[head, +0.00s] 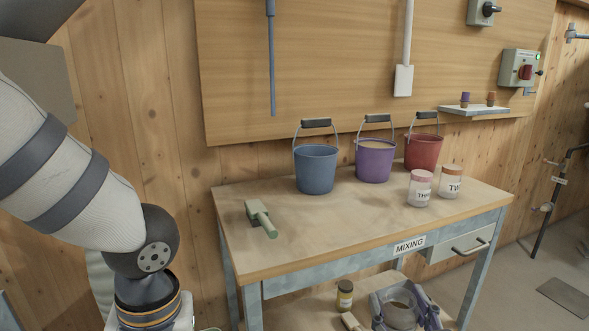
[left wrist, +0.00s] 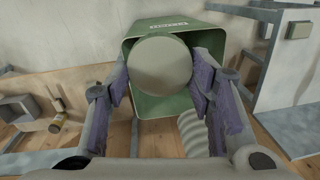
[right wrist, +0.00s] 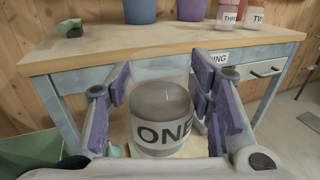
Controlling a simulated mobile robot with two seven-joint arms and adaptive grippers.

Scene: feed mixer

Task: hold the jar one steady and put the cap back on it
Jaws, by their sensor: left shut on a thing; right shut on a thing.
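Jar one (right wrist: 163,135), with a black "ONE" label and grey contents behind clear walls, stands between the fingers of my right gripper (right wrist: 162,95), which is shut on it. In the head view my right gripper (head: 402,298) and the jar (head: 400,316) show low, in front of the table's lower shelf. The cap, a round pale grey disc (left wrist: 160,65), is held between the fingers of my left gripper (left wrist: 160,85). The cap is well apart from the jar. My left gripper is outside the head view; only its arm shows at the left.
A green bin (left wrist: 165,105) lies beyond the cap in the left wrist view. A dark jar (head: 345,294) stands on the lower shelf.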

